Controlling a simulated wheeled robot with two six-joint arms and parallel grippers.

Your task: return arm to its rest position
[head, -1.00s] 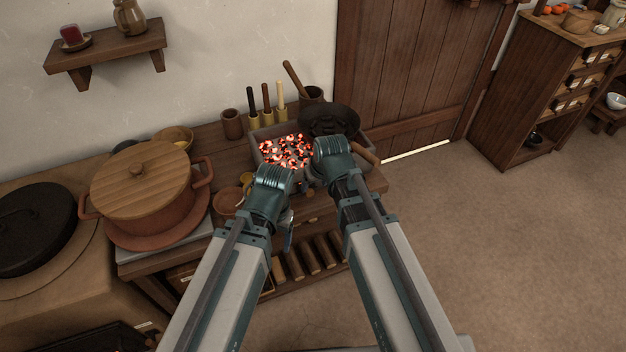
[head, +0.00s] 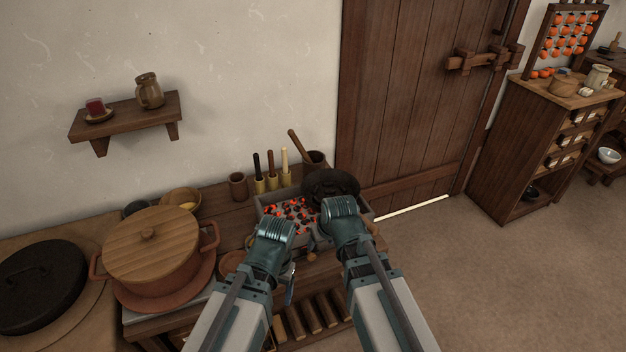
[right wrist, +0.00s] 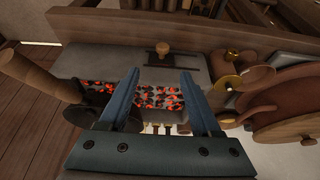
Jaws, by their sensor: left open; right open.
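My left arm ends just in front of the coal box, and part of my left gripper (head: 290,282) shows as a blue finger beside the wrist. It is open; its fingertips are mostly hidden and I see nothing held. My right arm (head: 342,217) reaches over the box's right part, beside a dark round pan (head: 328,187). In the head view the right fingers are hidden under the wrist. In the right wrist view my right gripper (right wrist: 161,84) is open and empty, its two blue fingers spread above the glowing coals (right wrist: 150,97).
A lidded clay pot (head: 152,251) and a black lid (head: 38,287) stand left on the bench. A wooden door (head: 402,95) is behind; the floor to the right is clear.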

